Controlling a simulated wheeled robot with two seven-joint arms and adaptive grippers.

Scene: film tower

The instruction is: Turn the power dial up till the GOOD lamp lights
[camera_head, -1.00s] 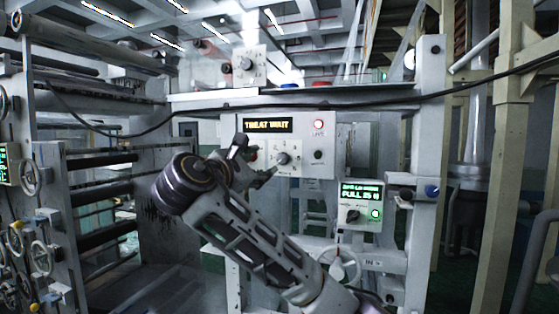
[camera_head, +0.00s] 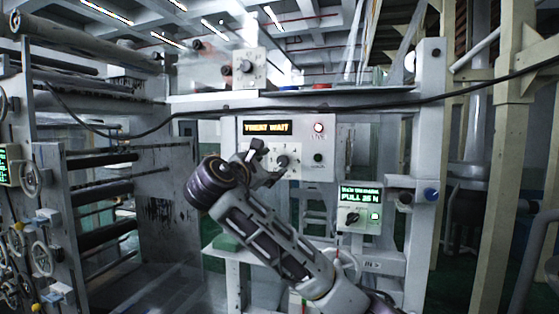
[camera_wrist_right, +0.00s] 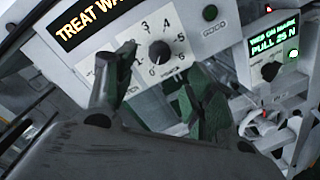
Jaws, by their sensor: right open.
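The power dial (camera_head: 283,161) is a dark round knob on a white numbered plate on the grey control box. In the right wrist view the dial (camera_wrist_right: 159,51) shows its white mark pointing down, near the 0. The GOOD lamp (camera_head: 318,157) is dark green and unlit; it also shows in the right wrist view (camera_wrist_right: 210,12). My right gripper (camera_head: 268,166) is open in front of the dial plate. In the right wrist view its fingers (camera_wrist_right: 157,78) stand either side below the dial, which appears clear of them. My left gripper is not in view.
An amber display (camera_head: 267,128) reads TREAT WAIT beside a lit red lamp (camera_head: 318,127). A smaller box with a green display (camera_head: 360,194) reading PULL 25 N is lower right. A black cable (camera_head: 220,110) crosses above the control box. Rollers (camera_head: 100,160) stand at left.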

